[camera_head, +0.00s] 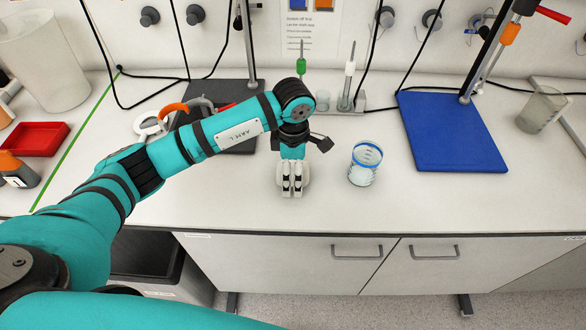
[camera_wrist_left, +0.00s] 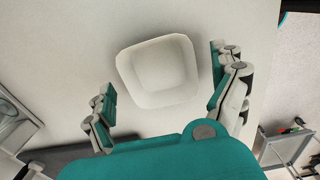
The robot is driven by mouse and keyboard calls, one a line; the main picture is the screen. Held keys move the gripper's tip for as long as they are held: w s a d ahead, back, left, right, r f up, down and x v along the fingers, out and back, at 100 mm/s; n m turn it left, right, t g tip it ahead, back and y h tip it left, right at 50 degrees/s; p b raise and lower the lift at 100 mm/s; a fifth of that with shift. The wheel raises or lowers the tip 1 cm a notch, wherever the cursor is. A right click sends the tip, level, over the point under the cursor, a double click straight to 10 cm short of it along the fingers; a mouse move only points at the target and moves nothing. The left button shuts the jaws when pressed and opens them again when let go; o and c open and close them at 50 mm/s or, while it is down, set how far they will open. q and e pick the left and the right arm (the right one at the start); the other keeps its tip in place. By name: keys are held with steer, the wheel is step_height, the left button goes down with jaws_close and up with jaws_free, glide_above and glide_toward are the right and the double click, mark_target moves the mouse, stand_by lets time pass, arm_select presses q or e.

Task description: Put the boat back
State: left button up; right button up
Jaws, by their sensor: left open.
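The boat, a small white square weighing dish with rounded corners, sits on the white bench in the left wrist view (camera_wrist_left: 158,72). It appears empty. In the head view only a pale edge of the boat (camera_head: 305,178) shows, because my left gripper (camera_head: 291,188) hides most of it. My left gripper is open and points down over the boat. In the left wrist view its fingers (camera_wrist_left: 165,98) stand apart on either side of the boat, with a gap on both sides. My right gripper is not in view.
A glass beaker with a blue band (camera_head: 364,165) stands close to the right of the gripper. A blue board (camera_head: 452,132) lies farther right, below a stand. A dark stand base (camera_head: 238,100) is behind my arm. A red tray (camera_head: 35,138) lies at left. The bench front edge is near.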

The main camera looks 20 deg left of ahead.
mark_target(293, 173)
arm_select(q)
step_height(293, 173, up, 12)
steer(key=b, duration=0.3)
